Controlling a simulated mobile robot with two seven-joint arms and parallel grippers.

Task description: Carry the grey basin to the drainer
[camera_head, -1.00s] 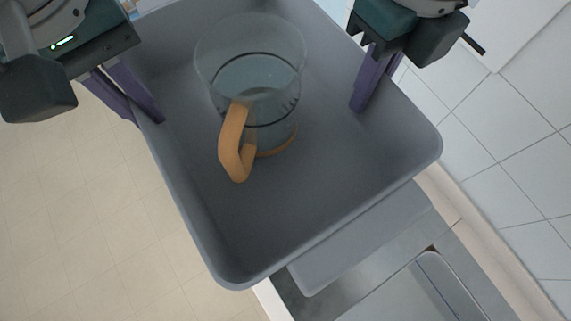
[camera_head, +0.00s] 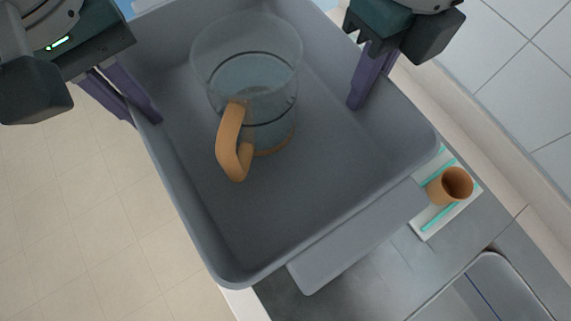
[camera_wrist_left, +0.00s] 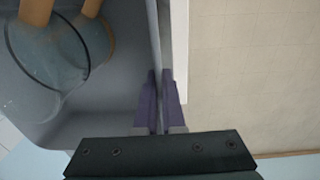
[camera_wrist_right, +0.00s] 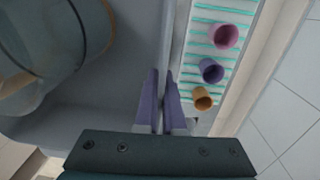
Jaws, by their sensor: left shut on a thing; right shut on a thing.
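The grey basin (camera_head: 300,215) fills the middle of the head view, held up by both grippers. A clear glass jug (camera_head: 250,85) with an orange handle stands inside it, with liquid in it. My left gripper (camera_head: 143,112) is shut on the basin's left wall, and the left wrist view shows its fingers (camera_wrist_left: 160,100) on either side of the rim. My right gripper (camera_head: 368,95) is shut on the opposite wall, also seen in the right wrist view (camera_wrist_right: 162,100). The drainer may be the white rack with teal bars (camera_wrist_right: 205,50) beside the basin in the right wrist view.
An orange cup (camera_head: 450,185) stands on the rack. Pink (camera_wrist_right: 224,36) and purple (camera_wrist_right: 211,70) cups stand there too. A grey sink (camera_head: 490,290) is set in the counter at lower right. Tiled wall is at right, and open floor (camera_head: 70,220) at left.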

